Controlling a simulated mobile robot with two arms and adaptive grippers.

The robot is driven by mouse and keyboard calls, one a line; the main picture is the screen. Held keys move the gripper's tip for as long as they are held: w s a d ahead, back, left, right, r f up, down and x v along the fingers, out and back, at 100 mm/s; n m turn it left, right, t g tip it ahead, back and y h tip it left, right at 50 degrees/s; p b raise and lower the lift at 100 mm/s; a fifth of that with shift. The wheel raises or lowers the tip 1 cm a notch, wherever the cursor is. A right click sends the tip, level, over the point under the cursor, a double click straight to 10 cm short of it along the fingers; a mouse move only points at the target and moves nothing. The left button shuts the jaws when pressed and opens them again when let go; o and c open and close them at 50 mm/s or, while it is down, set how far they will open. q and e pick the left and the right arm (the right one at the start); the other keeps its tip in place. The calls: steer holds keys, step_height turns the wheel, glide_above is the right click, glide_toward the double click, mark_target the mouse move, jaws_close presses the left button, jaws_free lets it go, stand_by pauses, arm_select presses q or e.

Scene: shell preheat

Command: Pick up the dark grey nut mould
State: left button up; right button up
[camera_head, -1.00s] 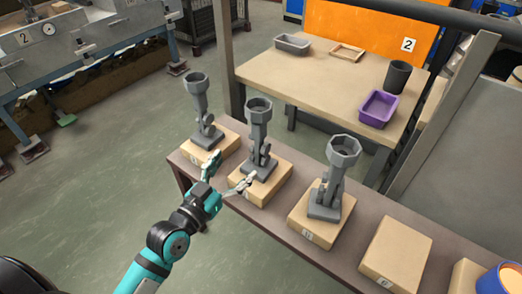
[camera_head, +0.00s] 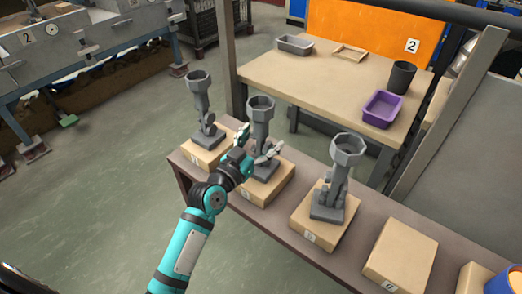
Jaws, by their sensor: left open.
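Three grey moulds on stems stand upright on wooden blocks: a left one (camera_head: 200,97), a middle one (camera_head: 261,122) and a right one (camera_head: 344,165) with a wide, many-sided cup. The pictures do not settle which is the nut mould. My left gripper (camera_head: 259,143) is open at the middle mould, its fingers spread on either side of the lower stem. I cannot tell whether they touch it. The gripper hides part of that mould's foot and block. My right gripper is not in view.
The moulds' blocks stand on a narrow brown bench (camera_head: 284,232). A table (camera_head: 320,80) behind holds a purple tray (camera_head: 384,108), a dark cup (camera_head: 401,77) and a grey tray (camera_head: 294,44).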

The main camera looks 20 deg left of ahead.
arm_select(q)
steer(key=c, duration=1.5)
steer(key=shift+r, duration=0.1)
steer(key=shift+c, duration=0.8)
steer(key=shift+r, duration=0.1)
